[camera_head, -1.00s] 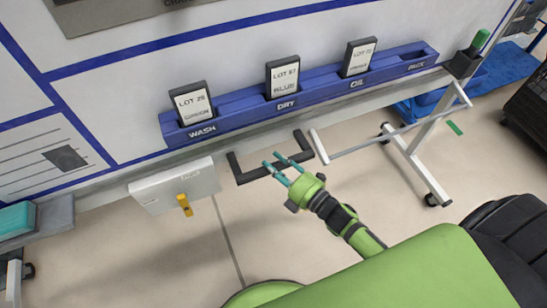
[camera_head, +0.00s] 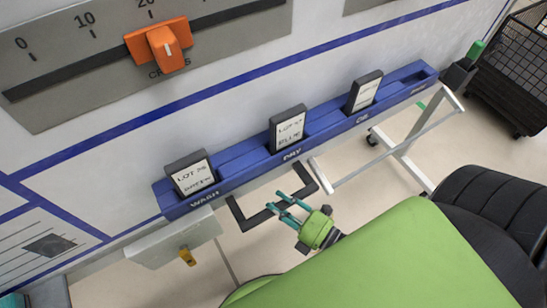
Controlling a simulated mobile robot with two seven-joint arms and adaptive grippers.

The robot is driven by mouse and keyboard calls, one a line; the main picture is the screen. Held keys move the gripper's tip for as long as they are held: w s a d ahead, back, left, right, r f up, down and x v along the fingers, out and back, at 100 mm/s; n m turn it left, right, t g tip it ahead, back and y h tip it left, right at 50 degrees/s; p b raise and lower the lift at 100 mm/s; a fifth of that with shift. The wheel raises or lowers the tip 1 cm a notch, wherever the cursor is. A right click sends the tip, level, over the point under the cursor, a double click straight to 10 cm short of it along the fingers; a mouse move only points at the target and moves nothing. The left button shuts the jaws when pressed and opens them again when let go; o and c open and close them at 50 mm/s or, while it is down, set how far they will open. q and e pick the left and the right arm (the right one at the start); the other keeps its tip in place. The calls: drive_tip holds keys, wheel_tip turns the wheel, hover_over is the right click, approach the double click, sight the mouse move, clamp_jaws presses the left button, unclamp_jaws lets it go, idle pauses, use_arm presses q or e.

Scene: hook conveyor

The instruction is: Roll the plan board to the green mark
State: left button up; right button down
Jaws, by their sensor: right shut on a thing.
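The plan board (camera_head: 240,95) is a large white panel with blue lines on a white wheeled frame (camera_head: 400,150). A blue rail (camera_head: 238,163) runs along its lower edge. A black U-shaped handle (camera_head: 240,216) sticks out below the rail. My right gripper (camera_head: 288,206) is shut on the handle's front bar, with its teal fingers around it. The green mark (camera_head: 421,105) shows only as a small patch on the floor, just under the rail's right end near the frame's leg. The rest of it is hidden. My left gripper is not in view.
Three cards, a left (camera_head: 191,175), a middle (camera_head: 288,128) and a right one (camera_head: 364,91), stand in the rail. A black wire cart (camera_head: 515,72) stands close beyond the board's right end. A grey box with a yellow knob (camera_head: 187,257) hangs below the rail.

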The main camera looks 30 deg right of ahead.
drive_tip(key=shift+s, duration=0.7)
drive_tip(key=c, duration=0.9)
unclamp_jaws()
drive_tip(key=v, duration=1.2)
drive_tip(key=shift+d, duration=0.1)
